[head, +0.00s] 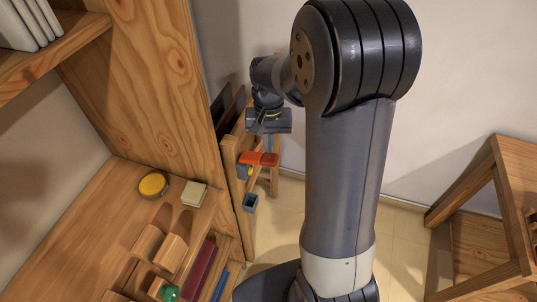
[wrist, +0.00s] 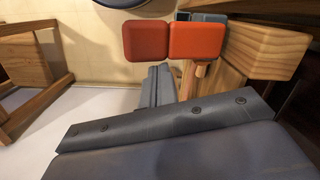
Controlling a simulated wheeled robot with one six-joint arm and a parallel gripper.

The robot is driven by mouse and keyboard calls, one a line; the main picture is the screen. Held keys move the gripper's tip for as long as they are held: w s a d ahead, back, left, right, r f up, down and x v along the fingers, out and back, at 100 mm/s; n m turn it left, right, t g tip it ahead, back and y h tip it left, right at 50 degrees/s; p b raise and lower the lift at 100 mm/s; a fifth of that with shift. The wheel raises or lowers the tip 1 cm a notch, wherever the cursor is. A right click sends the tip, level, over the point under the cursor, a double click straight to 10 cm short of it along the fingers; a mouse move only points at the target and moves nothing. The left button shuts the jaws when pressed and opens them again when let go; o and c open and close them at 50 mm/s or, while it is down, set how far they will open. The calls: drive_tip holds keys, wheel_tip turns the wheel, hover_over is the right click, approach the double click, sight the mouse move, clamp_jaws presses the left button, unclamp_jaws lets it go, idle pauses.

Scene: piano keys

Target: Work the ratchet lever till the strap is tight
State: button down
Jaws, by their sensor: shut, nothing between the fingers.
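An orange-red lever handle (head: 258,158) sticks out from the side of a narrow wooden stand (head: 233,170) in the head view. In the wrist view it shows as two red padded blocks side by side (wrist: 197,40), beside a wooden beam (wrist: 262,48). My gripper (head: 268,143) points down just above and behind the handle in the head view; its shut fingers (wrist: 158,85) are empty. In the wrist view the fingertips lie close below the red blocks; whether they touch is unclear. I cannot make out the strap for certain.
A wooden shelf (head: 110,200) at left holds a yellow disc (head: 153,184), a pale block (head: 194,193) and several small items. A small blue-grey box (head: 250,203) sits low on the stand. A wooden frame (head: 500,190) stands at right. Floor between is clear.

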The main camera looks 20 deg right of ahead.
wheel_tip(320, 180, up, 11)
drive_tip(key=w, duration=0.1)
drive_tip(key=shift+d, duration=0.15)
drive_tip(key=shift+f, duration=0.15)
idle(0.9)
drive_tip(key=p, duration=0.3)
hover_over(269, 155)
drive_tip(key=f, duration=0.5)
drive_tip(key=shift+w+f, duration=0.15)
drive_tip(key=shift+w, duration=0.1)
drive_tip(key=shift+s+r+p, duration=0.15)
drive_tip(key=shift+r+p, duration=0.15)
drive_tip(key=shift+p, duration=0.15)
drive_tip(key=shift+w+r+p, duration=0.15)
drive_tip(key=shift+r+p, duration=0.5)
drive_tip(key=shift+r, duration=0.15)
drive_tip(key=shift+w+r+p, duration=0.1)
drive_tip(key=shift+r+p, duration=0.55)
drive_tip(key=shift+r, duration=0.1)
